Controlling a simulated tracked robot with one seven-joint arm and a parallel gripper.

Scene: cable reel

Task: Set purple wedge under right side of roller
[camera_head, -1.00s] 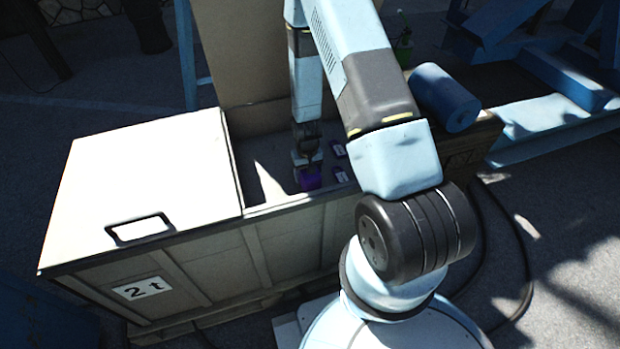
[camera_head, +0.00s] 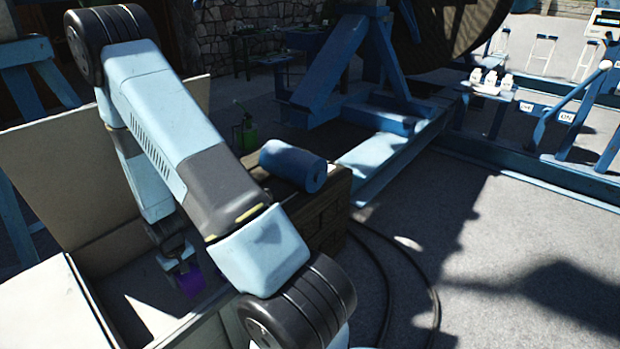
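My gripper (camera_head: 181,267) points down over the open part of the pale crate at the lower left. The purple wedge (camera_head: 190,282) is at its fingertips, and the gripper looks shut on it. The fingers are small and shadowed. Part of the large dark reel (camera_head: 430,32) shows at the top, in a blue frame. A roller under it cannot be made out clearly. A separate blue cylinder (camera_head: 293,165) lies on a wooden box to the right of my arm.
The crate's pale lid (camera_head: 45,310) is at the lower left. The wooden box (camera_head: 328,205) stands close to my arm. A green bottle (camera_head: 246,132) is behind it. Blue beams (camera_head: 400,150) lie on the ground before the reel. A cable (camera_head: 425,290) curves over open ground. A blue railing (camera_head: 560,170) stands right.

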